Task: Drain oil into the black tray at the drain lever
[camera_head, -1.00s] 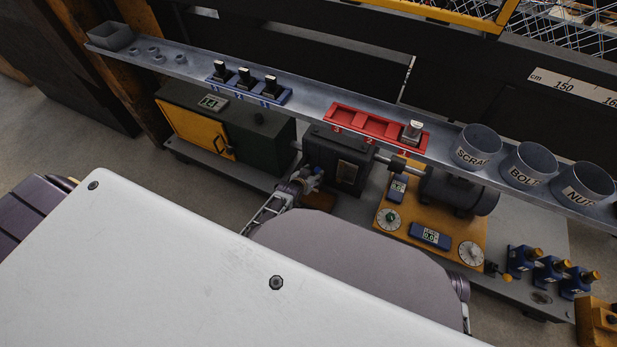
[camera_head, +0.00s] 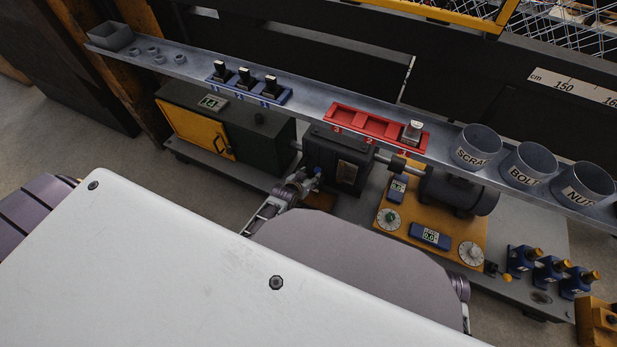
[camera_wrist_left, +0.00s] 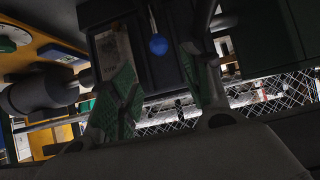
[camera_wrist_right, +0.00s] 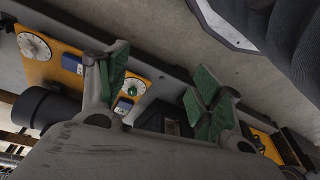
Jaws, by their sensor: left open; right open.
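The drain lever has a blue ball knob (camera_wrist_left: 158,46) on a thin rod in front of the dark gearbox (camera_head: 340,160). In the left wrist view the knob lies between the two green-padded fingers of my left gripper (camera_wrist_left: 165,85), which is open and apparently not touching it. In the head view my left gripper (camera_head: 308,182) is at the lower left front of the gearbox, partly hidden by my arm. My right gripper (camera_wrist_right: 160,85) is open and empty, with part of the orange motor panel behind it. I cannot clearly make out the black tray.
Above the gearbox runs a grey shelf (camera_head: 308,108) with a blue rack (camera_head: 250,88), a red rack (camera_head: 362,128) and several grey cups. A motor (camera_head: 455,190) stands right of the gearbox, and a dark green cabinet with a yellow door (camera_head: 200,134) stands left.

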